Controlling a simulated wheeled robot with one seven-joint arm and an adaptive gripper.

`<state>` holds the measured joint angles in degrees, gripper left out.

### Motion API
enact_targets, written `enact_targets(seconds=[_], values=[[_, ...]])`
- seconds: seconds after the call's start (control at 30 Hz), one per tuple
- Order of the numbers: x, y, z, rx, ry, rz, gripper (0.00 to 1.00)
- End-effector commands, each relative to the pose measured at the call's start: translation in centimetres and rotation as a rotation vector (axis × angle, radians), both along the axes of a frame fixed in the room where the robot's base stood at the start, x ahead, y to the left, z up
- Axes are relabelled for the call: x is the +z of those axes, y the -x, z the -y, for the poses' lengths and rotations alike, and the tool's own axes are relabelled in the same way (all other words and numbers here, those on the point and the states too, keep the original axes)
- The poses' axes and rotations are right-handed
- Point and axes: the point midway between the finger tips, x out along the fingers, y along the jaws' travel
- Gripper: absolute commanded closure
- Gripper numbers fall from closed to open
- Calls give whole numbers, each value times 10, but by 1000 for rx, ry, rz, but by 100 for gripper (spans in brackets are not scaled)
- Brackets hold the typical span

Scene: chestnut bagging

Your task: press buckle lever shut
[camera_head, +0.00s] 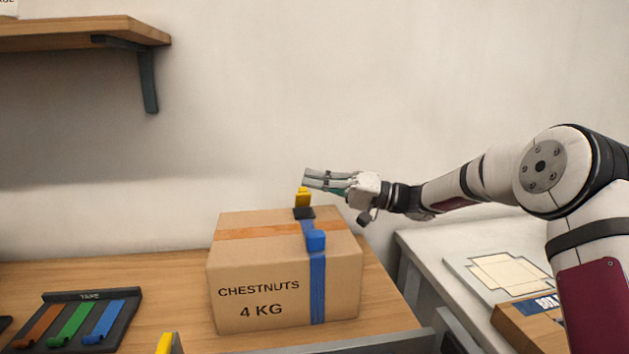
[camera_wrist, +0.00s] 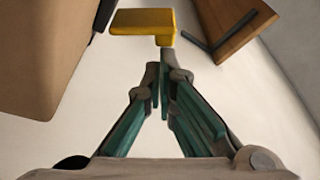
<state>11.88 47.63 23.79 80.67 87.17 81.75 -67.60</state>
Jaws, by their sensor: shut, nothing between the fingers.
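A yellow buckle lever (camera_head: 302,197) stands up from a black buckle base (camera_head: 304,213) on top of the chestnut box (camera_head: 232,262). My gripper (camera_head: 306,179) is shut and empty, just above the lever in the head view. In the wrist view the yellow lever (camera_wrist: 143,22) lies just beyond my shut fingertips (camera_wrist: 160,62). I cannot tell whether they touch it.
A black tape holder (camera_head: 76,318) with brown, green and blue pieces lies left on the wooden table (camera_head: 180,275). A wooden shelf (camera_head: 85,33) hangs at upper left. A pale side table (camera_head: 440,250) at right bears a flat sheet and another carton (camera_head: 530,320). The air above the box is otherwise clear.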

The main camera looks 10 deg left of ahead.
Motion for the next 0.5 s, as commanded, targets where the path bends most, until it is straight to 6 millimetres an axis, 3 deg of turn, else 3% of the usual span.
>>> enact_targets(seconds=[0.5], values=[[0, 3, 1, 0, -20, 70, 100]])
